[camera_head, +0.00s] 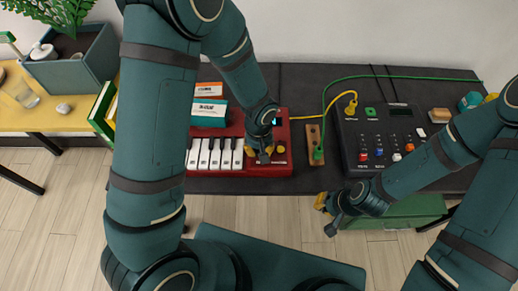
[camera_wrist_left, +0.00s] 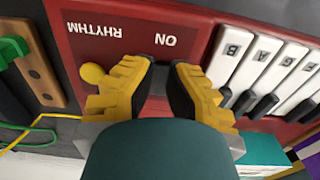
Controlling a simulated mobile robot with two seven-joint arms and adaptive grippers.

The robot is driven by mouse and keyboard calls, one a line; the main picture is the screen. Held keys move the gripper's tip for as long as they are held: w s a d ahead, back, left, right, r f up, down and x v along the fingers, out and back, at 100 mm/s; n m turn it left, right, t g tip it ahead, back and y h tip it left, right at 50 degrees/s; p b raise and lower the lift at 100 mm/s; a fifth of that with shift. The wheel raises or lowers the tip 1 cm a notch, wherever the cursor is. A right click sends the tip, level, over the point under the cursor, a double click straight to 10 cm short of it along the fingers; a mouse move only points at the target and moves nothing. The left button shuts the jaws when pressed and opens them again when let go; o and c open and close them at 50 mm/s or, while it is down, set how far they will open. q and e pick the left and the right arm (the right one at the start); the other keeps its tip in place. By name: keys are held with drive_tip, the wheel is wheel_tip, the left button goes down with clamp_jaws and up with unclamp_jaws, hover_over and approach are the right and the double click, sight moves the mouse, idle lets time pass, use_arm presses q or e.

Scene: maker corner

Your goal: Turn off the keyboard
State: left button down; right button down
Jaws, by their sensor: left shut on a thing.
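The red keyboard (camera_head: 278,168) lies on the dark bench top, with white keys at its left and a red control panel at its right. My left gripper (camera_head: 258,155) is down at that panel. In the left wrist view, its yellow fingers (camera_wrist_left: 164,85) point at the red panel (camera_wrist_left: 85,50) just beside the ON label (camera_wrist_left: 165,40). They are shut on a small part there, probably the power switch, which the dark pads mostly hide. The RHYTHM label and a yellow knob (camera_wrist_left: 92,73) are close by. My right gripper (camera_head: 326,212) is in front of the bench edge, away from the keyboard; its finger opening is unclear.
Teal and white boxes (camera_head: 209,113) stand behind the keys. A wooden block with a green plug (camera_head: 317,152) and a dark drum machine (camera_head: 385,135) with cables lie to the right. A yellow table (camera_head: 40,115) stands at left.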

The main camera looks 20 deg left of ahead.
use_arm(q)
drive_tip(key=shift+a+r+g+p, duration=0.1)
drive_tip(key=shift+g+p, duration=0.6)
drive_tip(key=shift+p, duration=0.55)
drive_tip(key=shift+w+g+h+p, duration=0.15)
drive_tip(key=shift+g+h+p, duration=0.25)
drive_tip(key=shift+g+p, duration=0.25)
drive_tip(key=c, duration=0.8)
unclamp_jaws()
drive_tip(key=shift+f, duration=0.2)
drive_tip(key=shift+r, duration=0.1)
drive_tip(key=v, duration=1.2)
drive_tip(key=shift+w, duration=0.1)
